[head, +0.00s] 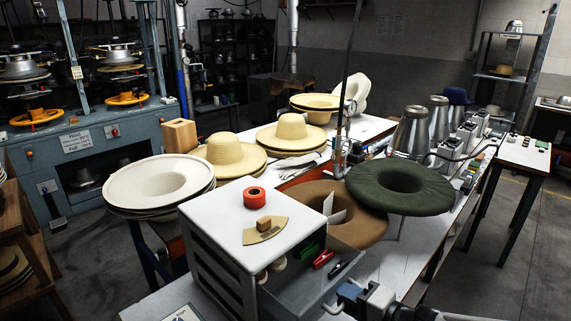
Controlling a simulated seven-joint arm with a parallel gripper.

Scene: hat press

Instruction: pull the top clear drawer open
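A white drawer cabinet (213,212) stands on the near end of the table in the head view. Its top clear drawer (312,291) stands out from the side facing right, open at the top. Inside it I see a green item (307,251), a red clip (322,260), a dark pen-like item (337,269) and small wooden blocks (262,276). My gripper (341,297) is at the lower right, at the outer front end of the drawer. Its fingertips are small and partly lost against the drawer front, so contact and finger opening cannot be told.
A red tape roll (254,197) and a tan curved piece (265,230) lie on the cabinet. A brown hat (326,199) and a dark green hat (399,187) sit close behind the drawer. White table surface (404,262) is clear to its right.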

